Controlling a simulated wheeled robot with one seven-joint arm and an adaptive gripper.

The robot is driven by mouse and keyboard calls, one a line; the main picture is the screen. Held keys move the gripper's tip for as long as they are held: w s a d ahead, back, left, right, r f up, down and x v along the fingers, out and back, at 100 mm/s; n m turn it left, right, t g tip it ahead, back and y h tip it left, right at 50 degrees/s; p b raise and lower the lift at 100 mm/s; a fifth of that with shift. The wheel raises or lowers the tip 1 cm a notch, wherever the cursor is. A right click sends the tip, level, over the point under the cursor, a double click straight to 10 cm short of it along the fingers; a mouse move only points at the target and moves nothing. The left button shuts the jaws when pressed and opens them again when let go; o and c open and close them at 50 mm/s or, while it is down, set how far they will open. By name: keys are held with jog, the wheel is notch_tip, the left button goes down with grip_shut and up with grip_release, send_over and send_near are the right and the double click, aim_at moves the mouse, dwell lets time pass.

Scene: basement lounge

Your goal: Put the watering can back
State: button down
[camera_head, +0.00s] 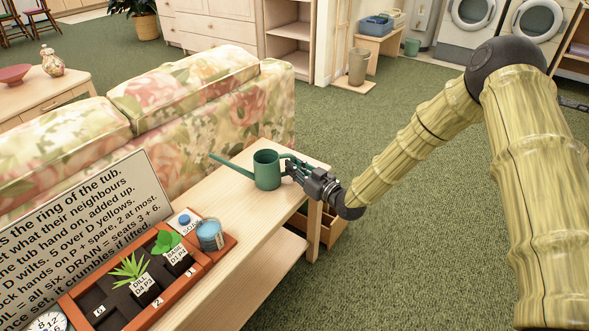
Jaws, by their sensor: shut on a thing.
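The green watering can (267,171) is upright at the far end of the light wooden console table (209,196), behind the floral sofa. Its long thin spout points left and its handle is on the right. My gripper (298,172) reaches in from the right and is shut on the handle. The fingers partly hide the handle. The can's base appears to be at the tabletop; whether it touches cannot be told for certain.
A clock (48,321) is at the bottom left. Tabletop between jar and can is clear. The floral sofa (190,110) borders the table.

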jog(key=shift+f, duration=0.1)
jog(key=c, duration=1.5)
grip_release()
jog(key=shift+o, duration=0.2)
jog(key=shift+s+d, duration=0.1)
jog(key=p+v, duration=0.1)
jog(key=v, duration=1)
jog(key=shift+s+d, duration=0.25)
jog(key=shift+s, duration=0.05)
